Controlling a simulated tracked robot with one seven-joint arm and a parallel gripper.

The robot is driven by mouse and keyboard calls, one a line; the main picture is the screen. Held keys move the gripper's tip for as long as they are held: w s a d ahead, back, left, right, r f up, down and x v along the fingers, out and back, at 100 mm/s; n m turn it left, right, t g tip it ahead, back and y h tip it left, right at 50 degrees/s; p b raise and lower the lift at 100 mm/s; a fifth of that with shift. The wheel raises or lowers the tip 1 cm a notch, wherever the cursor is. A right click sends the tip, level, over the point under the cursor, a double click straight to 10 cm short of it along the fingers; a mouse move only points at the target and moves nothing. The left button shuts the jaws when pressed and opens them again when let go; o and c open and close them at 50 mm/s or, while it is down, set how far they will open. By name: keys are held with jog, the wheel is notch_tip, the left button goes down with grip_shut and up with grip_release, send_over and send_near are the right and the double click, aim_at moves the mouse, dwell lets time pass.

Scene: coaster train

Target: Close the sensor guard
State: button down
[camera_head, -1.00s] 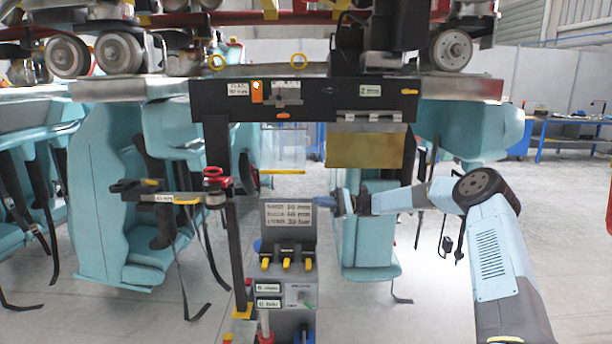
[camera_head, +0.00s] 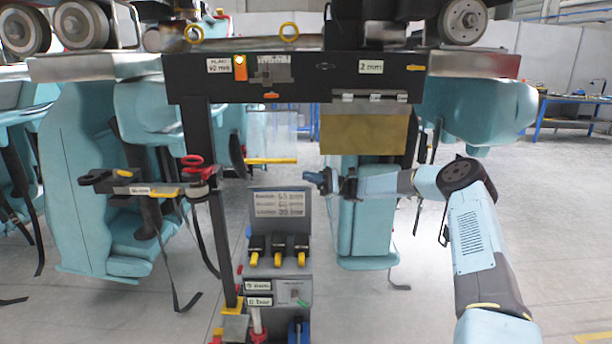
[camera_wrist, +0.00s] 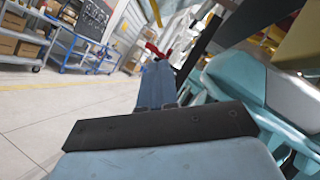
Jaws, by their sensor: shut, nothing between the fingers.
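A brass-coloured plate (camera_head: 365,134) hangs down from a hinge (camera_head: 372,97) under the black crossbeam (camera_head: 300,88), right of centre. A clear panel (camera_head: 270,130) with a yellow lower edge hangs left of it. No label reads as sensor guard, so I cannot tell which of the two it is. My gripper (camera_head: 318,181) is shut and empty, pointing left, below the brass plate's lower left corner and apart from it in the picture. Its blue fingers (camera_wrist: 157,85) also show in the wrist view, where a yellowish panel edge (camera_wrist: 298,40) shows at the upper right.
A grey console (camera_head: 280,215) with black and yellow levers stands just left of my gripper. A black post (camera_head: 222,220) carries a labelled arm (camera_head: 150,190) and red knobs. Pale blue train seats hang behind. A blue workbench (camera_head: 575,105) stands far right; floor at right is clear.

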jog(key=s+a+r, duration=0.5)
jog(key=a+r, duration=0.1)
jog(key=shift+a+r, duration=0.15)
jog(key=shift+r, duration=0.05)
